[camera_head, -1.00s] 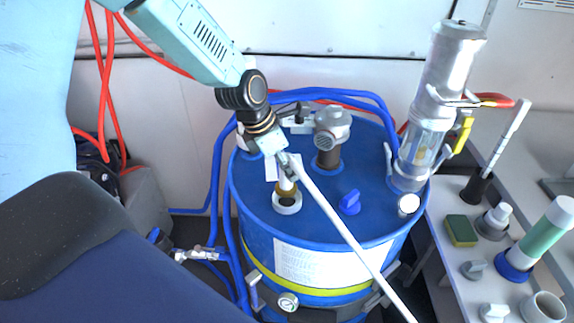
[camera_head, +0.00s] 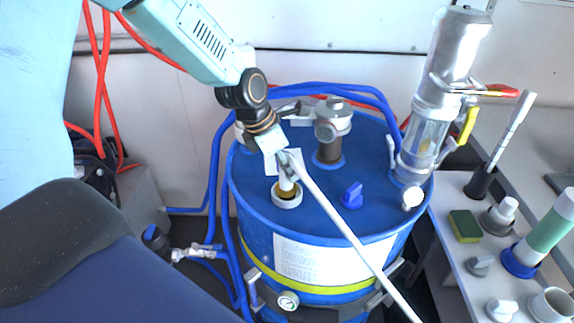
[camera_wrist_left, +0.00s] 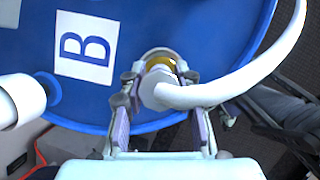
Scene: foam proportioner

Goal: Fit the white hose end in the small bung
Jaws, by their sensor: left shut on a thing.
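The white hose (camera_head: 335,220) runs from my left gripper (camera_head: 286,167) down to the lower right, past the blue drum's front. My left gripper is shut on the hose near its end. The hose end (camera_wrist_left: 158,88) shows between the fingers in the wrist view. It points down at the small bung (camera_head: 287,204), a pale ring with a brown-yellow middle on the drum top. The bung also shows behind the hose end in the wrist view (camera_wrist_left: 165,55). The hose end overlaps the bung's middle; I cannot tell how deep it sits. My right gripper is not in view.
The blue drum (camera_head: 255,215) carries a pipe fitting (camera_head: 330,135), a blue valve knob (camera_head: 352,195) and a tall clear-and-metal cylinder (camera_head: 435,110). A side bench (camera_head: 462,262) at right holds a sponge (camera_head: 464,226) and several fittings. Blue hoses loop behind the drum.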

